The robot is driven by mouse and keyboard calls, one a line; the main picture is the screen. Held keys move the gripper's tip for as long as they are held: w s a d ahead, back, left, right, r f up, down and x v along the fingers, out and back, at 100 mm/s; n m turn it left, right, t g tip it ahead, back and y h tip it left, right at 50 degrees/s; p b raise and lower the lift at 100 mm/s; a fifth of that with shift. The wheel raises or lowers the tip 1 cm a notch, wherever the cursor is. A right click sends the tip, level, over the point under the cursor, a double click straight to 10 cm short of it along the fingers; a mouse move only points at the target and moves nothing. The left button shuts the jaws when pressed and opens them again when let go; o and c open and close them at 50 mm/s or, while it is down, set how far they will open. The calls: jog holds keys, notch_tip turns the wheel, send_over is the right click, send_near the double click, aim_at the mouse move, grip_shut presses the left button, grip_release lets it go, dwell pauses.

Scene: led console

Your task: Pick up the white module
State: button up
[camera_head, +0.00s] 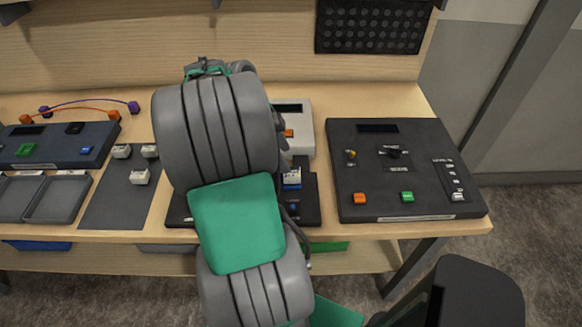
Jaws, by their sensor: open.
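Several small white modules are in view. Three sit on the dark mat (100,205) left of my arm: one at the back left (121,151), one at the back right (150,151) and one in front (140,176). Another white module (291,178), with a blue part below its top, shows just right of my arm at a dark board (311,212). I cannot tell which one the task means. My arm covers the middle of the bench, and its thick wrist hides my gripper. The fingertips cannot be made out.
A dark console (345,175) with buttons and knobs stands at the right. A white box (295,112) with an orange button stands behind my arm. At the left are a blue-grey panel (60,152), cables and grey trays (58,200).

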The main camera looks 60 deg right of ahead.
aim_at(294, 172)
jog(key=x, duration=0.2)
jog(key=p+x, duration=0.1)
jog(key=x, duration=0.4)
jog(key=shift+s+a+f+p, duration=0.15)
jog(key=shift+s+a+p, duration=0.1)
jog(key=shift+s+p, duration=0.1)
jog(key=shift+c, duration=0.5)
jog(key=shift+w, duration=0.1)
grip_shut()
